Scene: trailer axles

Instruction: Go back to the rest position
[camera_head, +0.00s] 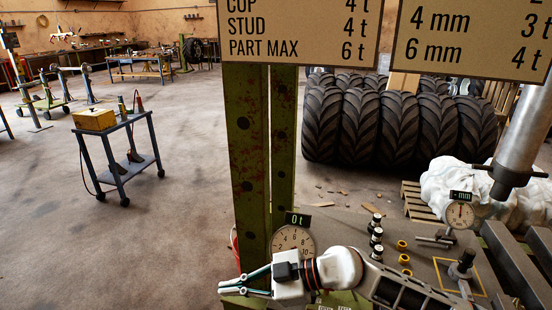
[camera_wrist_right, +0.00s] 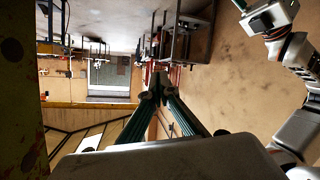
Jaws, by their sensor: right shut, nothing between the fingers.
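My right gripper (camera_head: 224,287) is at the bottom of the head view, its arm coming in from the lower right and its fingers pointing left. It is in front of the green press post (camera_head: 247,160) and the round gauge (camera_head: 292,240), which reads 0 t. In the right wrist view its two teal fingers (camera_wrist_right: 160,88) meet at the tips with nothing between them. Part of my other arm, with a white block like a gripper body (camera_wrist_right: 268,18), shows at the upper right of that view. Its fingers cannot be made out.
The press table (camera_head: 340,222) holds several black and yellow small parts and a dial gauge (camera_head: 460,215). A steel ram (camera_head: 522,140) hangs at the right. Two signs (camera_head: 300,30) hang above. A blue cart (camera_head: 122,160) stands left; the floor (camera_head: 180,220) between is clear.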

